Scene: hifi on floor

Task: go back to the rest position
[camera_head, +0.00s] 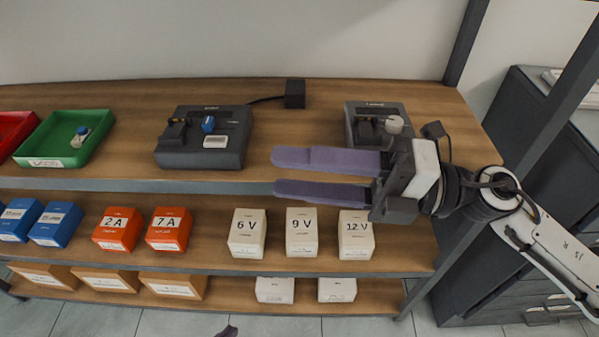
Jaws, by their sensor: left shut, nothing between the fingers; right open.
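My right gripper (277,172) reaches in from the right over the front edge of the top shelf. Its two long purple fingers point left and stand apart, with nothing between them. Its body covers part of the right dark device (365,112), which has a round grey knob. Only a small dark tip of my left gripper (228,331) shows at the bottom edge, over the floor and clear of the shelves. It is shut and empty, and the rest of it is out of frame.
The top shelf (300,95) holds another dark device (205,150), a black adapter (295,93), a green tray (50,150) and a red tray (12,130). Lower shelves hold blue, orange and white boxes (248,233). A dark post (540,150) and a grey cabinet (520,100) stand at right.

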